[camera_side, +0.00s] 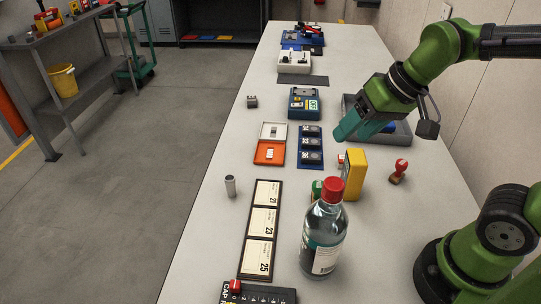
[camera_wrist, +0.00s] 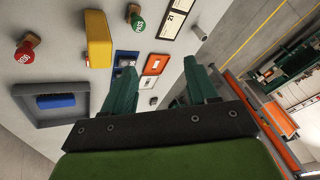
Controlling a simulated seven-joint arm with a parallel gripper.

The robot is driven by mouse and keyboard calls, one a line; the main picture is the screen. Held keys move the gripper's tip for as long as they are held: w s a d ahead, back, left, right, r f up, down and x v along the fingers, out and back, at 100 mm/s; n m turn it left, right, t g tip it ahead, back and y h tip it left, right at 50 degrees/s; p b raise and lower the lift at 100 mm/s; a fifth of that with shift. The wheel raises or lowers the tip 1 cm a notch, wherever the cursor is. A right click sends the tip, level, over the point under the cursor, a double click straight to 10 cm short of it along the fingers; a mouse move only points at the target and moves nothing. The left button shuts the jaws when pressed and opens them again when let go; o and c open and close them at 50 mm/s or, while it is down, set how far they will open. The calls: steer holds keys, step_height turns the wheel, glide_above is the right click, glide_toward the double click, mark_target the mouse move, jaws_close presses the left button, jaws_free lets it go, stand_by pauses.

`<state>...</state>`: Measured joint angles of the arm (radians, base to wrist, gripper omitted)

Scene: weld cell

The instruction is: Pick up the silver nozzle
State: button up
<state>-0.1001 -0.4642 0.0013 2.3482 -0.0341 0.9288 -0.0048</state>
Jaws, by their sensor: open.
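The silver nozzle (camera_side: 230,186) is a small grey cylinder standing upright near the table's left edge, left of the numbered cards. In the wrist view the nozzle (camera_wrist: 199,33) is small, at the upper right by the table edge. My gripper (camera_side: 347,132) is above the table at the right, well apart from the nozzle, tilted down and to the left. In the wrist view my gripper (camera_wrist: 160,78) shows two green fingers spread apart with nothing between them.
A red-capped bottle (camera_side: 325,230) stands in front, with a yellow block (camera_side: 354,175) and a red-topped stamp (camera_side: 399,171) behind it. A card holder (camera_side: 262,222) lies right of the nozzle. An orange-and-white case (camera_side: 270,152) lies behind. The table around the nozzle is clear.

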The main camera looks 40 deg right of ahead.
steer(key=w+a+f+n+g, duration=0.25)
steer(key=w+a, duration=0.45)
steer(key=w, duration=0.4)
steer(key=n+g+h, duration=0.2)
steer(key=n+g, duration=0.1)
glide_toward(230, 178)
steer(key=f, duration=0.4)
steer(key=s+f, duration=0.1)
steer(key=f, duration=0.1)
steer(key=shift+w+a+f, duration=0.1)
steer(key=shift+w+f, duration=0.1)
steer(key=shift+f, duration=1.35)
steer(key=shift+w+a+f, duration=0.1)
steer(key=shift+w+f, duration=0.1)
steer(key=shift+f, duration=1.4)
jaws_close()
